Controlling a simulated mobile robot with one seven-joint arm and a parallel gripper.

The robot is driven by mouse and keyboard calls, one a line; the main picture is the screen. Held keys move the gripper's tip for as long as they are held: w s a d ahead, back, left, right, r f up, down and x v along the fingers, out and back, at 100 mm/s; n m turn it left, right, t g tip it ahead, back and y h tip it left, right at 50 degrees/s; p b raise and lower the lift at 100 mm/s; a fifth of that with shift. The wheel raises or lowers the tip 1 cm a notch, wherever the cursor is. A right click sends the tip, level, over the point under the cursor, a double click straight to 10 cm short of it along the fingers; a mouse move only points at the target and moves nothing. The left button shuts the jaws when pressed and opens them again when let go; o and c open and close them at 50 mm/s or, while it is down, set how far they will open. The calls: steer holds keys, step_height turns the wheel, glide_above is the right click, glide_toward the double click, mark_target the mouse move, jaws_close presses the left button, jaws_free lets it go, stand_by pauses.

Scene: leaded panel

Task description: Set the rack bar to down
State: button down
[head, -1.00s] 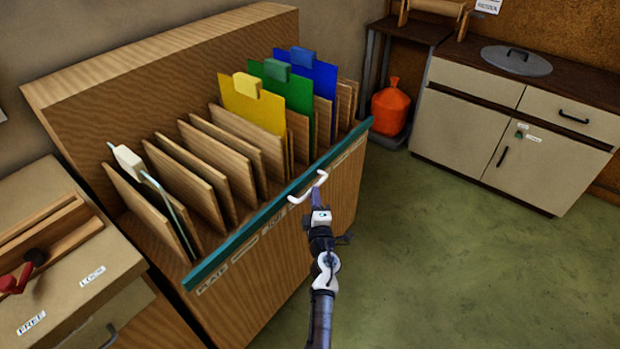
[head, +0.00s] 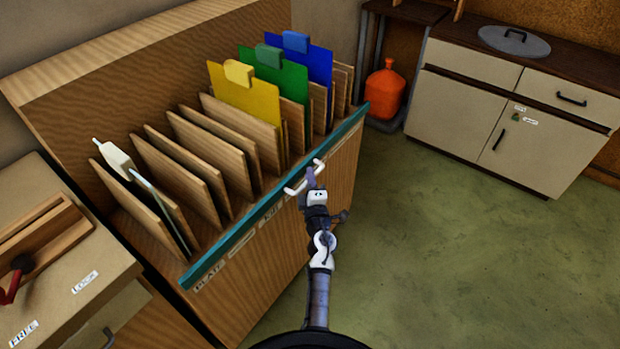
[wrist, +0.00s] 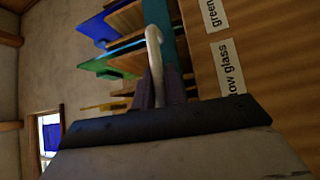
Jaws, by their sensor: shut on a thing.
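The rack bar (head: 240,238) is a long teal bar across the front of the wooden rack (head: 262,290), at the upper front edge below the dividers. A white curved handle (head: 293,191) sticks out from its middle. My gripper (head: 311,180) is shut on this handle. In the wrist view the white handle (wrist: 153,45) rises between my fingers (wrist: 160,92), with the teal bar (wrist: 181,55) behind it. The exact grip point is partly hidden by the fingers.
Yellow (head: 250,103), green (head: 285,90) and blue (head: 312,68) sheets stand among wooden dividers behind the bar. A bench with a red-handled clamp (head: 12,285) stands at left. An orange container (head: 384,92) and cabinet (head: 500,130) are at right. Green floor is clear at right.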

step_height(320, 180, down, 11)
steer(key=b, duration=1)
steer(key=shift+f, duration=0.2)
steer(key=c, duration=1.7)
jaws_free()
steer(key=shift+f, duration=0.15)
steer(key=shift+s, duration=0.1)
